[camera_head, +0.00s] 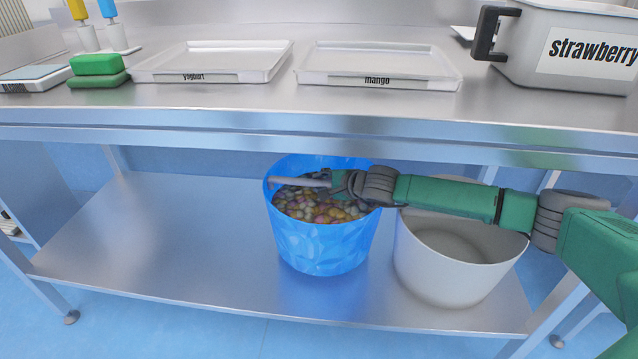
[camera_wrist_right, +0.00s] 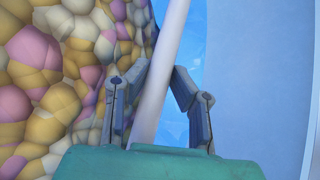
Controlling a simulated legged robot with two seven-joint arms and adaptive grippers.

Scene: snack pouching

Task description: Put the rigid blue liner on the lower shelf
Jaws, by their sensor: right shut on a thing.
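The rigid blue liner (camera_head: 322,248) is a faceted blue bucket full of yellow, pink and pale pieces. It is upright over the lower shelf (camera_head: 160,235), left of a pale bin; I cannot tell if its base touches the shelf. A pale bar (camera_head: 290,182) spans its mouth. My right gripper (camera_head: 336,182) reaches in from the right and is shut on this bar. In the right wrist view the bar (camera_wrist_right: 168,60) runs between the two fingers (camera_wrist_right: 154,85), with the pieces on the left and the blue wall behind. My left gripper is not in view.
The empty pale bin (camera_head: 455,268) stands just right of the liner. The shelf's left half is clear. The steel worktop (camera_head: 250,112) overhangs above, with a yoghurt tray (camera_head: 215,62), a mango tray (camera_head: 375,66), a strawberry container (camera_head: 565,50) and green sponges (camera_head: 98,72).

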